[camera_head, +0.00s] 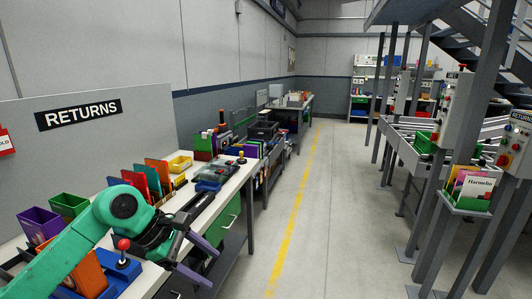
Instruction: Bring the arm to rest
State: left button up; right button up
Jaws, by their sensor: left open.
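My left arm comes in from the lower left, green, bent at a round joint. Its left gripper (214,268) has dark links and two purple fingertips. The fingertips are spread apart with nothing between them. The gripper hangs over the front edge of the white workbench (225,187), pointing right and down toward the aisle. My right arm and right gripper do not show.
A blue box with a red-knobbed lever (123,245) stands close under my left arm. Purple and green bins (69,206), upright coloured folders and a yellow tray (179,163) crowd the bench. The grey floor with a yellow line (291,235) is clear. Steel posts and conveyors stand right.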

pick_arm(q)
jog(key=w+d+f+n+t+h, duration=0.2)
jog(key=w+d+n+h, duration=0.3)
jog(key=n+h, duration=0.3)
jog(key=w+a+f+n+t, duration=0.3)
jog(key=w+f+n+t, duration=0.15)
jog(key=n, duration=0.55)
jog(key=s+a+f+n+t+y, duration=0.15)
jog(key=a+f+n+y, duration=0.4)
jog(key=f+n, duration=0.6)
jog(key=s+a+f+n+t+y, duration=0.1)
jog(key=a+f+n+t+y, duration=0.25)
jog(key=a+f+n, duration=0.8)
jog(key=s+f+n+g+y, duration=0.5)
jog(key=s+f+n+g, duration=0.15)
jog(key=s+f, duration=1.6)
jog(key=s+d+f+n+g, duration=0.1)
jog(key=s+f+n+g, duration=0.1)
jog(key=s, duration=0.8)
jog(key=s+d+f+n+g, duration=0.1)
jog(key=s+f+n+g, duration=0.2)
jog(key=s+f, duration=0.4)
jog(key=s+g, duration=0.1)
jog(key=s, duration=0.3)
jog(key=shift+s+y, duration=0.15)
jog(key=shift+y, duration=0.25)
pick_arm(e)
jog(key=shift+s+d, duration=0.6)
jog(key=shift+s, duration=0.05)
